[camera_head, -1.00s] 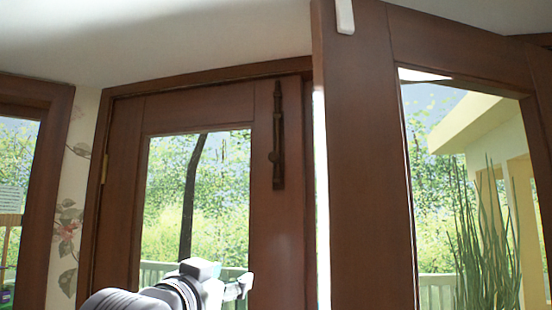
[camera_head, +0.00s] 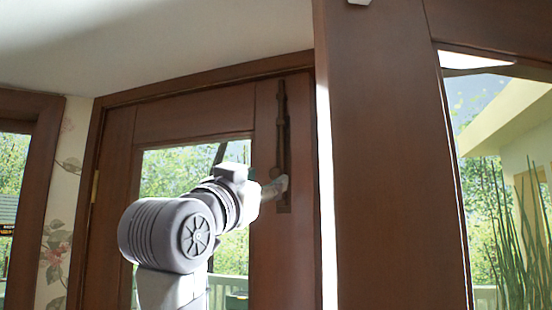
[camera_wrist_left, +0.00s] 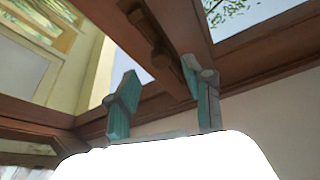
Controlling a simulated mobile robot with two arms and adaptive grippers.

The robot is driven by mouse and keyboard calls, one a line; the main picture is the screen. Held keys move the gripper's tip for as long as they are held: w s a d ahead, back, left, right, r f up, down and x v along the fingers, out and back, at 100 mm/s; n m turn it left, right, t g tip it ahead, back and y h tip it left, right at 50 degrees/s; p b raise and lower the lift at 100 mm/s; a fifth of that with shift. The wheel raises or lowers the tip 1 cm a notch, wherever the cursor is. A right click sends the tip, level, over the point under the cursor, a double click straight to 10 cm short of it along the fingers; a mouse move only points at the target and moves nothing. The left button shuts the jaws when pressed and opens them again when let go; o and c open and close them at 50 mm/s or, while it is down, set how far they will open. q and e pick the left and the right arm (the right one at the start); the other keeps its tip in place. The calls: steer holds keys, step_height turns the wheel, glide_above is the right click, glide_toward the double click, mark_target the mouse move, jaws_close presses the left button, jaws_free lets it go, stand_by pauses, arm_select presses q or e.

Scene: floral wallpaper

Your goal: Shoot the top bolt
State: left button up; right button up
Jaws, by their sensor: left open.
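The top bolt (camera_head: 282,140) is a long dark brown bar mounted upright near the upper right edge of the brown wooden door (camera_head: 240,118). My left gripper (camera_head: 276,190) is at the lower part of the bolt in the head view and covers some of it. In the left wrist view my left gripper (camera_wrist_left: 163,92) is open, with its two teal fingers apart. The bolt (camera_wrist_left: 152,40) shows beyond and between the fingers there. I cannot tell whether a finger touches it. My right gripper is not in view.
A thick brown post (camera_head: 385,160) stands right of the door, beside a bright narrow gap. The door frame (camera_head: 200,84) runs above under the pale ceiling (camera_head: 200,35). A window (camera_head: 505,190) is at the right, and floral wallpaper (camera_head: 62,215) at the left.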

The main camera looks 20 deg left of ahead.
mark_target(273, 176)
arm_select(q)
steer(key=p+x, duration=0.2)
steer(key=x, duration=0.3)
steer(key=shift+w+f, duration=0.1)
steer(key=shift+w, duration=0.1)
steer(key=shift+w+a, duration=0.1)
steer(key=shift+w+p, duration=0.2)
steer(key=shift+p, duration=0.1)
steer(key=shift+c, duration=0.6)
steer(key=c, duration=0.8)
jaws_close()
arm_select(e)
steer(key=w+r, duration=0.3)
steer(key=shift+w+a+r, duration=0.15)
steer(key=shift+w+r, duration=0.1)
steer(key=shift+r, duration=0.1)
